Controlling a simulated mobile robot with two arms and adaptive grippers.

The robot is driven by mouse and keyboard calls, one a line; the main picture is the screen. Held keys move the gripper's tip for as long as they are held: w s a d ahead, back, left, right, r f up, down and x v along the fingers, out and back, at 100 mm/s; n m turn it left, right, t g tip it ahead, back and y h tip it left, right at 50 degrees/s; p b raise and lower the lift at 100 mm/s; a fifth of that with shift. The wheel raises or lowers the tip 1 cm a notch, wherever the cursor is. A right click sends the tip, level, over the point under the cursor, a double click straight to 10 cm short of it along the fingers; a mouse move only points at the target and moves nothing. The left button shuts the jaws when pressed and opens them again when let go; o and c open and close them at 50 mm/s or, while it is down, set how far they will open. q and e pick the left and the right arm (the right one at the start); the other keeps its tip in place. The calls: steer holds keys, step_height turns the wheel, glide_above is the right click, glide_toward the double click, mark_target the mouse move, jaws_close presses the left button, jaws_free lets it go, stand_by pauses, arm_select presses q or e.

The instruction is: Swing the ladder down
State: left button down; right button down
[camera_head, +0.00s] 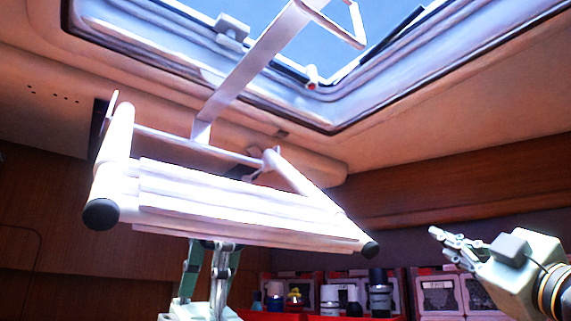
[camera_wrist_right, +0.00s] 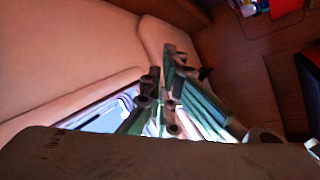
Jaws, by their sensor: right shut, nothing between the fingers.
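The ladder (camera_head: 235,205) is a white folded frame with flat steps and black end caps. In the head view it hangs tilted below the open roof hatch, on a long white arm (camera_head: 250,75). My right gripper (camera_head: 438,236) is to the right of the ladder, apart from it, shut and empty. In the right wrist view its fingers (camera_wrist_right: 163,72) are close together. My left gripper (camera_head: 215,262) is below and behind the ladder's lower edge; its fingertips are hidden, so I cannot tell whether it touches the ladder.
The hatch frame (camera_head: 345,112) surrounds blue sky above. A wooden wall panel (camera_head: 470,180) runs along the right. Below the ladder are a shelf with bottles (camera_head: 380,295), a small yellow toy (camera_head: 295,296) and boxes (camera_head: 438,293). Open air lies between the ladder and my right gripper.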

steer(key=s+a+r+m+g+y, duration=0.3)
steer(key=s+a+r+m+y, duration=0.1)
steer(key=s+a+r, duration=0.65)
steer(key=s+a+m+g+y, duration=0.15)
steer(key=s+a+g, duration=0.25)
steer(key=s+a, duration=0.55)
steer(key=shift+n, duration=0.25)
steer(key=x, duration=0.3)
steer(key=f+x, duration=0.1)
steer(key=x, duration=0.3)
steer(key=f+x, duration=0.1)
steer(key=x, duration=0.3)
steer(key=shift+a+f, duration=0.25)
